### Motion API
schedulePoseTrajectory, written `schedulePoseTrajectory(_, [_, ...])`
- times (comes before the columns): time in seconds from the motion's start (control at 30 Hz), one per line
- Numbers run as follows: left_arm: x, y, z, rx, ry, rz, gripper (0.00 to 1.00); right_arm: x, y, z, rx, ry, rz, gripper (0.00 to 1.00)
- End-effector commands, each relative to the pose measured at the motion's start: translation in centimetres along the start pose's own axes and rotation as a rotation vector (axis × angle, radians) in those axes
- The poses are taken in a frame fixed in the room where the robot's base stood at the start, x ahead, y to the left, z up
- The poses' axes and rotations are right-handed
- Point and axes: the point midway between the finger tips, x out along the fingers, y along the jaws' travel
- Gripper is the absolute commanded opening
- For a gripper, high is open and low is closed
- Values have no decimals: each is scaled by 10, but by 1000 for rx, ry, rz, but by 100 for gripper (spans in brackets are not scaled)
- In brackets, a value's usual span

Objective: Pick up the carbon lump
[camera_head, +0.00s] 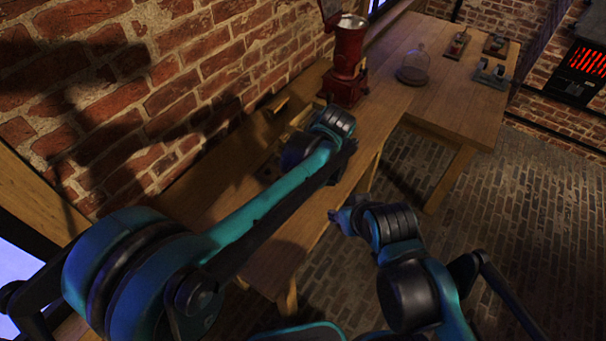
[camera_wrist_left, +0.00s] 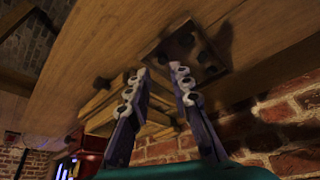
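In the left wrist view, my left gripper (camera_wrist_left: 160,70) is open, with its two fingers apart over the wooden bench and nothing seen between them. Just beyond the fingertips lies a dark square tray (camera_wrist_left: 222,68) with several small dark lumps (camera_wrist_left: 185,40) on it. A separate small dark lump (camera_wrist_left: 101,82) lies on the bench left of the fingers. I cannot tell which is the carbon lump. In the head view my left arm hides this part of the bench. My right gripper (camera_head: 343,216) is low beside the bench's front edge; its fingers are unclear.
A slatted wooden object (camera_wrist_left: 97,118) stands close beside my left fingers. A red grinder (camera_head: 347,62) stands farther along the bench (camera_head: 395,97). A glass dome (camera_head: 413,67) sits on the far table. The brick wall (camera_head: 165,80) runs close behind the bench.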

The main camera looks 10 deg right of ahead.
Motion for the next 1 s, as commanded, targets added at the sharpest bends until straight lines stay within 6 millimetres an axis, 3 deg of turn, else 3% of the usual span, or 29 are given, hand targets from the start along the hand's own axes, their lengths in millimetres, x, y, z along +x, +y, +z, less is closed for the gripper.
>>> schedulePoseTrajectory(0.53, [70,-2,-6,-1,2,0,21,25,0,18,0,0,0,40])
schedulePoseTrajectory(0.77, [71,-3,-7,-1,2,1,21,24,0,17,0,0,0,40])
schedulePoseTrajectory(0.87, [71,-3,-7,-1,2,1,5,24,0,17,0,0,0,40])
schedulePoseTrajectory(1.0, [71,-3,-7,-1,2,1,4,24,0,17,0,0,0,40])
